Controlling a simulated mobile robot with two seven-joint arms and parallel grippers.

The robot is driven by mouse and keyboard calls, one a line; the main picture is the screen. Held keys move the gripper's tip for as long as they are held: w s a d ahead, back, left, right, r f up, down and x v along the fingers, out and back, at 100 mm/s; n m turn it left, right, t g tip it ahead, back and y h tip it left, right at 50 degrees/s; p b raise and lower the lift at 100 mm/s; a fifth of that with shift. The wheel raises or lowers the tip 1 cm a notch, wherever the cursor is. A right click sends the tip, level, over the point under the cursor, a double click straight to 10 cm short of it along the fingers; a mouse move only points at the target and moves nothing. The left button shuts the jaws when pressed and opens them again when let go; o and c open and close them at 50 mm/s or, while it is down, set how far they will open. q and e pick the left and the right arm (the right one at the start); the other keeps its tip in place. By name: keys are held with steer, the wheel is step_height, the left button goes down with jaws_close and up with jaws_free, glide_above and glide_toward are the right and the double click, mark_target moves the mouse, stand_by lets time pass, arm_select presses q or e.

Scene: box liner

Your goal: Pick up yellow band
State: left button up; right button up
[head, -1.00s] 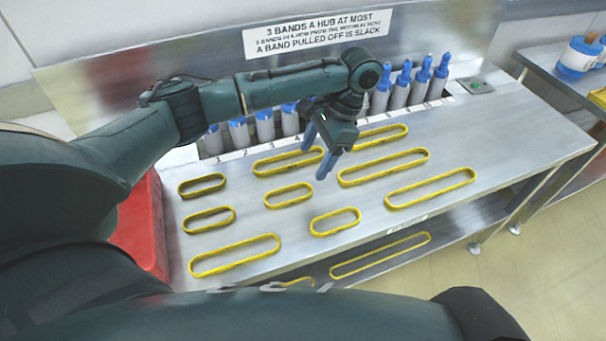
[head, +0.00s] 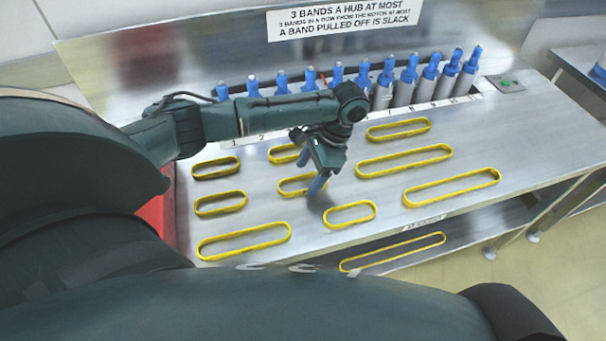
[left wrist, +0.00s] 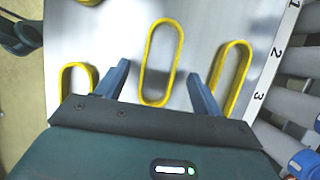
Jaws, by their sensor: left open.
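Several yellow bands lie flat and apart on the steel table. In the head view, one band (head: 290,193) in the middle row is partly hidden by my left gripper (head: 317,186). The gripper points down with its blue fingers spread and nothing held. In the left wrist view, a long yellow band (left wrist: 148,62) shows ahead between the two open fingers (left wrist: 158,78). Another band (left wrist: 242,62) lies to the right, by the right finger, and part of a third (left wrist: 64,78) shows at left. I cannot tell the fingers' height above the table. My right gripper is not in view.
A row of grey cylinders with blue tops (head: 404,92) stands along the back, behind a numbered strip (head: 262,137). A red container (head: 152,214) is at the left. A lower shelf with a long band (head: 392,252) is under the front edge. The table's right end (head: 540,150) is clear.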

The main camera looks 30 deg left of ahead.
arm_select(q)
steer(key=shift+s+a+f, duration=0.1)
steer(key=shift+s+f, duration=0.1)
steer(key=shift+f, duration=0.45)
steer(key=shift+c, duration=0.5)
steer(key=c, duration=1)
steer(key=shift+o, duration=0.2)
step_height(320, 180, up, 10)
steer(key=p, duration=0.1)
steer(key=shift+p, duration=0.4)
